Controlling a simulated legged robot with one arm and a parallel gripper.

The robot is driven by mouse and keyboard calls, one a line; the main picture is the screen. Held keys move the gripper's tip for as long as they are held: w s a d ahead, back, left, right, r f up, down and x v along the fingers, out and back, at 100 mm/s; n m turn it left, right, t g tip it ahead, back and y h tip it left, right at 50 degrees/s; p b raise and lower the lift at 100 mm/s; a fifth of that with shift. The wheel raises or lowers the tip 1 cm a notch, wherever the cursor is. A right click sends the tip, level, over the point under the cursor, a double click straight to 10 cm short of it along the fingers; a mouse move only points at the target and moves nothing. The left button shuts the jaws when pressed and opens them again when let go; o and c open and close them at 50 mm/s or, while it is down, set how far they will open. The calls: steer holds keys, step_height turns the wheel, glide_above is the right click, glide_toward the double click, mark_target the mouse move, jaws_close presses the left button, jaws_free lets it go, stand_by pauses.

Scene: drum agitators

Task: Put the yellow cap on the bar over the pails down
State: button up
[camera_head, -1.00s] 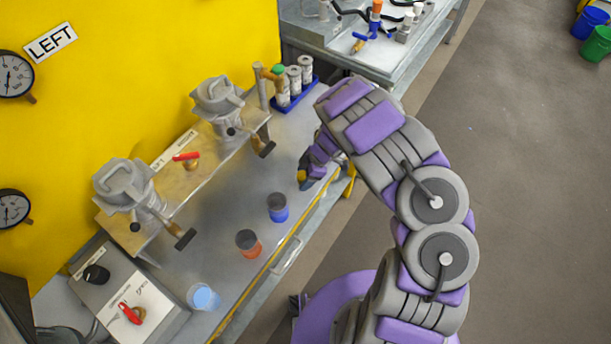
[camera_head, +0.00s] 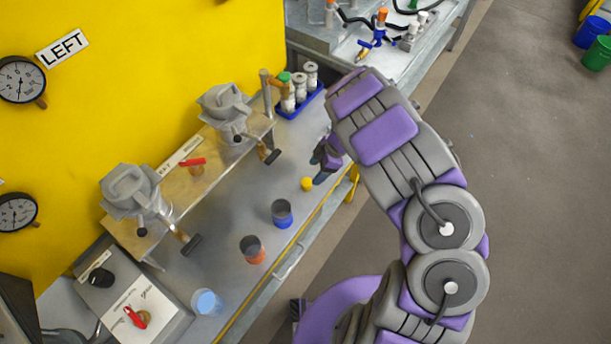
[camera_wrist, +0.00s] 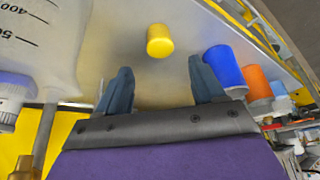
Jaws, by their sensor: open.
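The yellow cap (camera_head: 307,184) rests on the grey worktop near its front edge, to the upper right of the blue cup (camera_head: 281,213). The cap also shows in the wrist view (camera_wrist: 159,42), standing clear beyond the fingertips. My gripper (camera_head: 319,166) is a little above and right of the cap in the head view. In the wrist view its fingers (camera_wrist: 163,80) are spread wide with nothing between them. My arm partly hides the gripper in the head view.
An orange cup (camera_head: 253,249) and a light-blue cup (camera_head: 207,302) stand along the front edge. Two agitators stand on the wooden stand (camera_head: 200,185) at the back. A blue rack (camera_head: 299,104) holds bottles. Blue (camera_head: 590,32) and green (camera_head: 597,54) pails stand on the floor, far right.

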steer(key=w+d+r+m+t+h, duration=0.2)
steer(key=w+d+r+t, duration=0.35)
steer(key=r, duration=0.55)
steer(key=w+d+r+m+t+h, duration=0.25)
steer(key=w+d+r, duration=0.45)
steer(key=r, duration=0.4)
steer(key=s+d+r+m+t+h, duration=0.1)
steer(key=s+d+r+m+h, duration=0.3)
steer(key=d+r, duration=0.3)
steer(key=s+d+r+m+t+h, duration=0.1)
steer(key=s+d+r+m+h, duration=0.3)
steer(key=r, duration=0.5)
steer(key=s+f+m+g+y, duration=0.1)
steer(key=s+m+g, duration=0.2)
steer(key=s, duration=0.7)
steer(key=s+f+m+g, duration=0.2)
steer(key=s+m+g, duration=0.15)
steer(key=s, duration=0.75)
steer(key=s+a+f+g+y, duration=0.2)
steer(key=s+a+f+y, duration=0.1)
steer(key=s+a, duration=0.4)
steer(key=s+a+f+g+y, duration=0.2)
steer(key=s+a, duration=0.6)
steer(key=s, duration=0.4)
steer(key=shift+s+a+f+g+y+b, duration=0.2)
steer(key=shift+f+g+y+b, duration=0.25)
steer(key=shift+y, duration=0.3)
